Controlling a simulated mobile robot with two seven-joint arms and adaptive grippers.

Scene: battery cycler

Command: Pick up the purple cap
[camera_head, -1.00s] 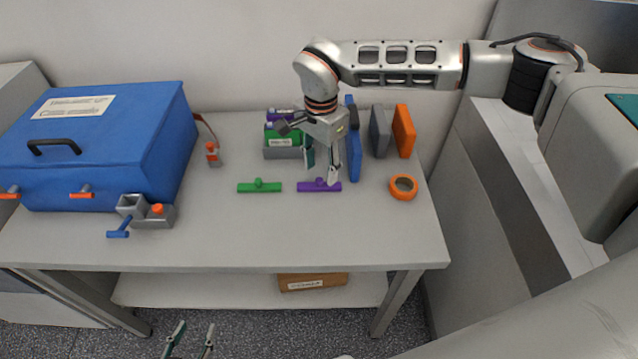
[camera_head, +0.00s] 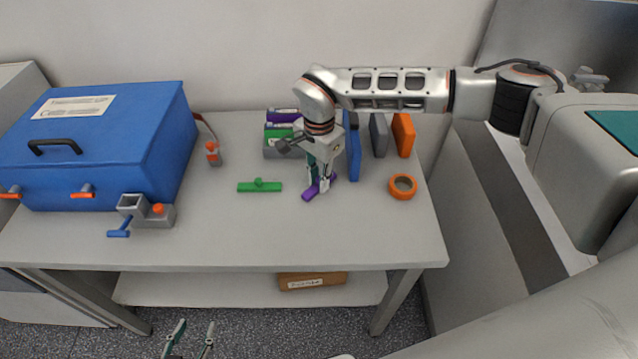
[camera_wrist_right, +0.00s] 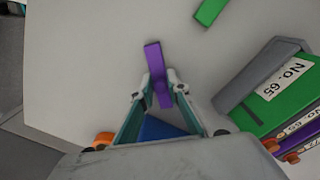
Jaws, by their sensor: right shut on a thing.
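The purple cap (camera_head: 311,191) is a flat bar with a small raised grip, at the right middle of the table. My right gripper (camera_head: 319,186) points down over it and is shut on its grip. In the right wrist view the purple cap (camera_wrist_right: 153,58) sits between the two fingertips (camera_wrist_right: 161,88), one end reaching out ahead. I cannot tell whether the cap still touches the table. My left gripper (camera_head: 190,338) is at the bottom of the head view, below the table edge, with its fingers apart and nothing between them.
A green cap (camera_head: 259,186) lies left of the purple one. Batteries in a grey holder (camera_head: 281,152), upright blue (camera_head: 353,155), grey and orange (camera_head: 403,135) blocks stand behind. An orange ring (camera_head: 402,187) lies right. A blue case (camera_head: 110,145) fills the left.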

